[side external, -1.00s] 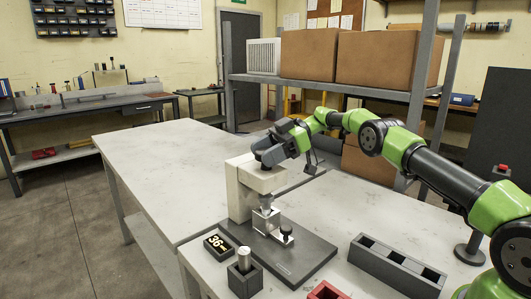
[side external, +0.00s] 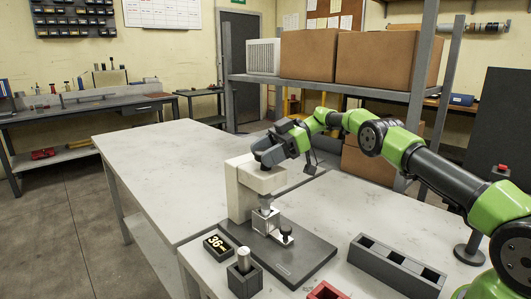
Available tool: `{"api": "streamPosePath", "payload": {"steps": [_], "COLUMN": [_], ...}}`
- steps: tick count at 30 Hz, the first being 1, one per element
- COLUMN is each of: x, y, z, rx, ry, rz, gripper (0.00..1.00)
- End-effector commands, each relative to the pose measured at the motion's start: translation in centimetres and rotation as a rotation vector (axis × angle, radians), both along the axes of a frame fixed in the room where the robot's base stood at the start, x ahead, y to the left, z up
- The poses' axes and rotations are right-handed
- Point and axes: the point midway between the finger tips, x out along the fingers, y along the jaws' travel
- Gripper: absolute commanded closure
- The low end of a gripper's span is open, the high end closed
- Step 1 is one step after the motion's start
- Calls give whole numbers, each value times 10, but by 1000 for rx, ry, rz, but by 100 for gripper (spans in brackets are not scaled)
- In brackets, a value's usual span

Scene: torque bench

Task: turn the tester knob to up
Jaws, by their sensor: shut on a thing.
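The torque tester (side external: 243,197) is a cream C-shaped stand on a dark grey base plate (side external: 290,262), near the front of the bench. A metal block with a small black clamp knob (side external: 286,232) sits under its head. My gripper (side external: 268,157) is at the top of the tester head, pointing down, and is shut on the tester knob. The knob itself is hidden by the gripper, so its setting cannot be told.
A dark block with a metal pin (side external: 244,275) stands at the front left of the base. A long grey tray with compartments (side external: 397,268) lies to the right, and a red bin (side external: 326,291) is at the front edge. The bench's left part (side external: 165,165) is clear.

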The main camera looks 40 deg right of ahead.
Motion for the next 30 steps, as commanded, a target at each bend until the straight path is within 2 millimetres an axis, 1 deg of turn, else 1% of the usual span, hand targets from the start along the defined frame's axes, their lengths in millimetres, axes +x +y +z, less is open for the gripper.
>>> {"api": "streamPosePath", "payload": {"steps": [1, 6, 7, 8, 9, 10, 22, 30], "x": [0, 0, 0, 0, 0, 0, 0, 2], "y": [-4, -4, -4, -4, -3, -3, -1, 0], "z": [1, 0, 0, 0, 0, 0, 0, 2], "rx": [-3, -4, -4, -4, -4, -4, 3, 12], "ry": [-3, -2, -2, -2, -2, -1, 2, 1], "rz": [-8, -7, -7, -7, -6, -6, -13, -85], "gripper": [67, 67, 41, 34, 25, 21, 21, 21]}}
